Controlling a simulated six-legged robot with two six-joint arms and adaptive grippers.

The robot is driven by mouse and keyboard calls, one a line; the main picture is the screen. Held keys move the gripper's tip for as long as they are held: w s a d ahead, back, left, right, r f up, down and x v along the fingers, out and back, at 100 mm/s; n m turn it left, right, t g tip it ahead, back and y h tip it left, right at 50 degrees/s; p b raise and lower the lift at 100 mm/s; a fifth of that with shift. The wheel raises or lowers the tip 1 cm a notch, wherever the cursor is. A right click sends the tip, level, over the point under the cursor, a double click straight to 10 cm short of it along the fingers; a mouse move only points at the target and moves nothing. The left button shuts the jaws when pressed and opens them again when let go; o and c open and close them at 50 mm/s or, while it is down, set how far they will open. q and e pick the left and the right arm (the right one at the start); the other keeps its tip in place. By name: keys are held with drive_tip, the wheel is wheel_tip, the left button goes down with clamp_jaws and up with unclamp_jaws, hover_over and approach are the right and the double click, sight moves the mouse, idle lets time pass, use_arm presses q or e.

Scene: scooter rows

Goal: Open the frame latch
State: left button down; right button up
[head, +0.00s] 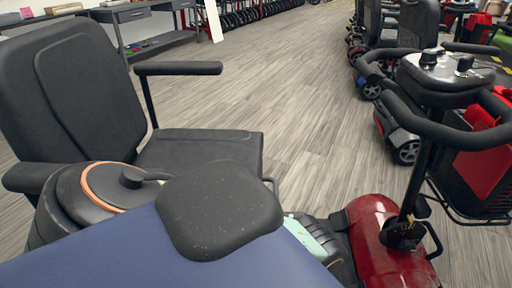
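A mobility scooter stands close in front of me. Its black seat (75,95) is at the left and its red front body (385,250) at the lower right. The black tiller column (420,180) rises from the red body to the handlebar head (447,70). At the column's foot is a black fitting (402,234) with a small yellow mark and a looped bar (435,243) beside it. I cannot tell for sure whether this is the frame latch, or whether it is open. Neither of my grippers is in view. My own blue body hides the scooter's lower middle.
A row of other scooters (405,148) stands at the back right. A black wire basket with red inside (485,165) hangs by the tiller. Grey workbenches (150,40) stand at the back left. The wood-look floor (290,90) between them is clear.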

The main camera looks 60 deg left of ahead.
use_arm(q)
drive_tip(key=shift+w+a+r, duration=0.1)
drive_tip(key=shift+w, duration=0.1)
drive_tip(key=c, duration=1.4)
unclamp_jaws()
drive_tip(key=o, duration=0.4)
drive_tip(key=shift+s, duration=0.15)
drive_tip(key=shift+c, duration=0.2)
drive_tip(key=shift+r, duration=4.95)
